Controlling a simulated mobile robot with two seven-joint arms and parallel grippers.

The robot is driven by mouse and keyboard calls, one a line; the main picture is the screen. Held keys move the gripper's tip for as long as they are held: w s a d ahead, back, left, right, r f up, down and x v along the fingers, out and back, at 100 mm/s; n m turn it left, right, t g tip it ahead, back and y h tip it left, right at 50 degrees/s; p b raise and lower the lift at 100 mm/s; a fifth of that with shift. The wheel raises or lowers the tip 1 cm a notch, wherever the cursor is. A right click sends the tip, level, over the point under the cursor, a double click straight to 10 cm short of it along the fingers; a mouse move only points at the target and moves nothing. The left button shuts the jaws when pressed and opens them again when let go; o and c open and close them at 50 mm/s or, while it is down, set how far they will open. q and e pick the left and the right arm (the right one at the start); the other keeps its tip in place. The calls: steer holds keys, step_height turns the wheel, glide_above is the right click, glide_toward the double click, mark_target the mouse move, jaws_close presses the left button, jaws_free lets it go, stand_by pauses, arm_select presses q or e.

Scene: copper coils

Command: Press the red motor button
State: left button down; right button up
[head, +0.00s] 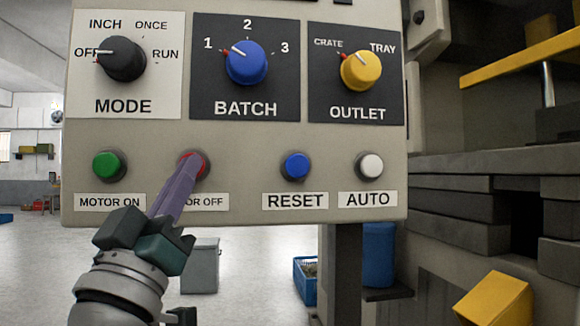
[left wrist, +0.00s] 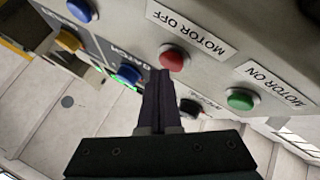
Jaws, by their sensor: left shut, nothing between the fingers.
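The red motor button (head: 204,163) is in the lower row of the grey control panel, above the partly covered MOTOR OFF label (head: 212,201). My left gripper (head: 188,160) is shut and empty, its fingers pointing up at the button and covering most of it. In the left wrist view the red button (left wrist: 172,57) shows almost whole, with the shut fingertips (left wrist: 160,74) at its edge. I cannot tell whether they touch it. The green MOTOR ON button (head: 109,165) sits to the left. My right gripper is not in view.
The blue RESET button (head: 296,166) and white AUTO button (head: 369,165) are to the right. The MODE knob (head: 122,60), BATCH knob (head: 246,63) and OUTLET knob (head: 361,70) stick out above. A grey bin (head: 200,266) and a blue crate (head: 306,281) stand on the floor.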

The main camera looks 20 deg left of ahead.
arm_select(q)
steer(key=shift+w+a, duration=0.3)
steer(key=shift+w, duration=0.1)
stand_by(0.8)
stand_by(0.4)
steer(key=shift+s+d+p, duration=0.35)
steer(key=shift+s+d, duration=0.15)
steer(key=shift+s, duration=0.25)
steer(key=shift+s+d+p, duration=0.35)
steer(key=shift+s+d, duration=0.1)
steer(key=shift+s, duration=0.25)
steer(key=shift+s+d+p, duration=0.4)
steer(key=shift+s, duration=0.35)
steer(key=shift+s+d+p, duration=0.35)
steer(key=shift+s+d, duration=0.1)
steer(key=shift+s, duration=0.25)
